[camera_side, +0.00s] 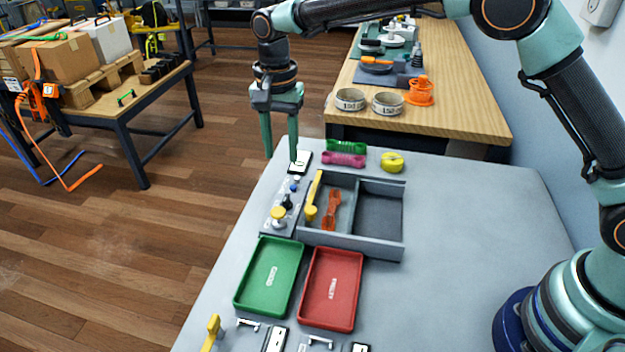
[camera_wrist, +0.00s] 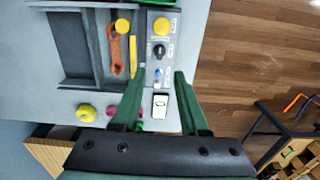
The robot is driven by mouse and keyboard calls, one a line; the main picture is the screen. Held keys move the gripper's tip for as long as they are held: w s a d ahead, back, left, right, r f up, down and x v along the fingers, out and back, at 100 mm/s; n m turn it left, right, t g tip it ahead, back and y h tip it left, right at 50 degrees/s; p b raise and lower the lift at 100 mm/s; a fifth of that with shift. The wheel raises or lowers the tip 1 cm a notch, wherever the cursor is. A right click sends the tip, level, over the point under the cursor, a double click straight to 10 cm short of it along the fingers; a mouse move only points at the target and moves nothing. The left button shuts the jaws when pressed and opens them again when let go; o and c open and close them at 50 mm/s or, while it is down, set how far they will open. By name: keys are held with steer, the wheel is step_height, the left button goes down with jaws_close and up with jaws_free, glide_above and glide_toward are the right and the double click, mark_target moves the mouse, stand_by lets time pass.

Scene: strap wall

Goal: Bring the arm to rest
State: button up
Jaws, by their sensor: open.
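My gripper (camera_side: 280,157) hangs down over the far left edge of the grey table (camera_side: 455,225), its green fingers apart with nothing between them. In the wrist view my gripper (camera_wrist: 158,76) also shows spread fingers, with a small white device with a dark-framed screen (camera_wrist: 159,106) in the gap beneath. In the side view the right fingertip is in front of or beside that white device (camera_side: 301,157); I cannot tell whether they touch.
A control panel with a yellow button (camera_side: 278,213) and a grey divided tray (camera_side: 404,222) holding orange and yellow tools lie nearby. Green (camera_side: 268,276) and red (camera_side: 331,289) trays sit in front. Green and pink pieces and a yellow roll (camera_side: 392,162) lie behind. The table's right side is clear.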

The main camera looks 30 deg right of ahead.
steer(key=s+d+r+n+t, duration=0.35)
steer(key=s+d+r, duration=0.45)
steer(key=d+r, duration=0.4)
steer(key=s+d+f+n+t, duration=0.2)
steer(key=s+d+n, duration=0.3)
steer(key=s+d, duration=0.3)
steer(key=s, duration=0.4)
steer(key=shift+s+d+n, duration=0.2)
steer(key=shift+d+n, duration=0.15)
steer(key=shift+d, duration=0.05)
